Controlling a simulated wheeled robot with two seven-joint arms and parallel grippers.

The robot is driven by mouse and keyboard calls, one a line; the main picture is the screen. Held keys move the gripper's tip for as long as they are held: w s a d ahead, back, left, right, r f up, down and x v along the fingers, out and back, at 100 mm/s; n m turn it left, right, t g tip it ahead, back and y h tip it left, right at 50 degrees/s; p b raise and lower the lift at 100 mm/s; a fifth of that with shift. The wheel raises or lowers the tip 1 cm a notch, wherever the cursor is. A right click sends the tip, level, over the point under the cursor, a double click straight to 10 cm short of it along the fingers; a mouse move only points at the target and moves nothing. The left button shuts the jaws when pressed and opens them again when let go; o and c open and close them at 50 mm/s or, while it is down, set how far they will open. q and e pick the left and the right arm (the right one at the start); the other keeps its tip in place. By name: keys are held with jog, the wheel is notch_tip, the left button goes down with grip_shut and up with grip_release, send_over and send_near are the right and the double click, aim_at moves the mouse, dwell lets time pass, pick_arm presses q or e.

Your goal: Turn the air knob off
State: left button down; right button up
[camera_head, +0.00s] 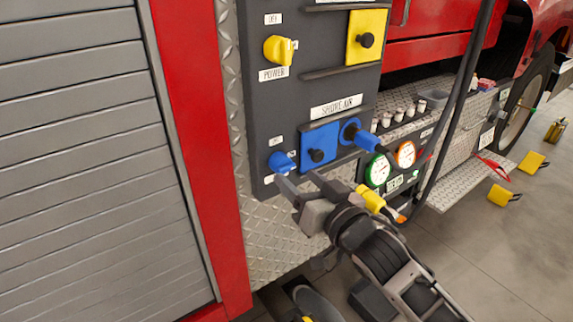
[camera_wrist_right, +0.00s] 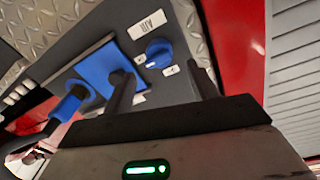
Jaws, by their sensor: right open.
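The blue air knob (camera_head: 281,162) sits low on the dark panel in the head view, at the panel's lower left. In the right wrist view the knob (camera_wrist_right: 159,54) lies beyond the fingertips, between the two fingers as seen, beside a label reading AIR (camera_wrist_right: 149,25). My right gripper (camera_head: 297,183) is open, with its fingers close to the knob, just below and right of it. The wrist view (camera_wrist_right: 160,82) shows nothing between the fingers. Whether a finger touches the knob is unclear. My left gripper is not in view.
A blue cover plate (camera_head: 319,148) with a black knob and a blue plug (camera_head: 361,136) are right of the air knob. A yellow power knob (camera_head: 278,50) is above. Round gauges (camera_head: 378,171) and a hanging black hose (camera_head: 456,100) stand at the right.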

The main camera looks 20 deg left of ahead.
aim_at(288, 169)
jog(key=shift+x, duration=2.75)
jog(key=c, duration=0.9)
